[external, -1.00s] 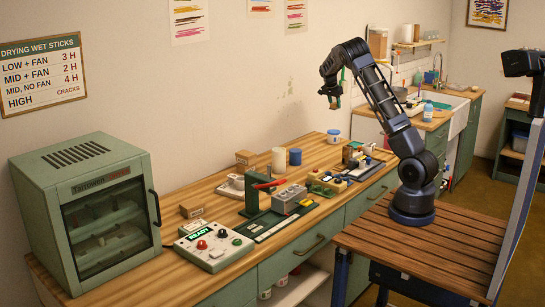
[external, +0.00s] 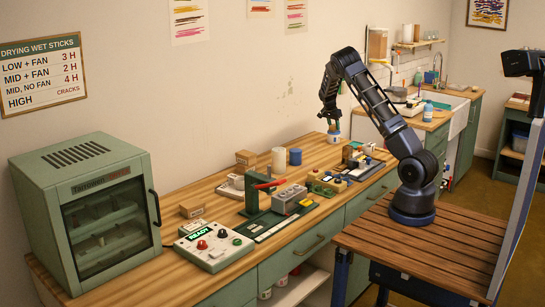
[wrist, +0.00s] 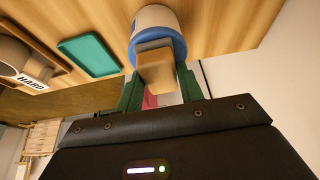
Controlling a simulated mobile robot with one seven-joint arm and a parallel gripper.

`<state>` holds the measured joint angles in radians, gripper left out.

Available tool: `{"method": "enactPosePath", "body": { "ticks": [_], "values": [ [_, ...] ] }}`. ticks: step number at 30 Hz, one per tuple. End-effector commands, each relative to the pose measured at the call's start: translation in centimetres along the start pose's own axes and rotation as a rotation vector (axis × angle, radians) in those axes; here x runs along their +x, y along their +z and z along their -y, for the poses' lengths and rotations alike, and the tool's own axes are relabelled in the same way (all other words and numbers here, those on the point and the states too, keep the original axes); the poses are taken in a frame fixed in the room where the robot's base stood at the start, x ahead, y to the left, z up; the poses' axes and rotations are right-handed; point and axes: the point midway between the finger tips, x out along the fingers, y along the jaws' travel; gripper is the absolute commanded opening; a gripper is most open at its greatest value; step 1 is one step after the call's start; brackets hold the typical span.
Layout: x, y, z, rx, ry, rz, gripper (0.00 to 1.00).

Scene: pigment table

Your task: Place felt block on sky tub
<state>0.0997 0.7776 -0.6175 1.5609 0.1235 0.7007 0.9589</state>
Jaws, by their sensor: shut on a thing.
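The sky tub (external: 334,138) is a white round tub with a blue top, standing upright at the back edge of the bench. It also shows in the wrist view (wrist: 153,17), at the top centre. My gripper (external: 329,121) is just above it in the external view. In the wrist view, my gripper's green fingers (wrist: 158,84) are shut on the felt block (wrist: 156,71), a tan block with a grey face. The block overlaps the tub's blue rim in the wrist view. I cannot tell whether block and tub touch.
A green tray (wrist: 92,55) lies beside the tub in the wrist view. A blue cup (external: 295,157) and a white cylinder (external: 278,160) stand left of the tub. The wall (external: 250,90) is close behind.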

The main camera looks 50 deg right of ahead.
Motion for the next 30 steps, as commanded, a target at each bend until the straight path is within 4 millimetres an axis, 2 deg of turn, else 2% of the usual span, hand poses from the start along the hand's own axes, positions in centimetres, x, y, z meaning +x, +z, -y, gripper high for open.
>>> {"method": "enactPosePath", "body": {
  "ticks": [10,11,14,24,30],
  "values": [
    [0.2,0.1,0.0,0.0,-0.001,0.0,0.15],
    [0.3,0.1,0.1,0.0,-0.001,0.0,0.39],
    [0.2,0.1,0.1,0.0,-0.001,0.0,0.59],
    [0.0,0.0,0.1,0.001,-0.002,0.0,0.59],
    [-2.3,0.1,0.2,-0.001,-0.005,-0.001,0.59]
  ]
}}
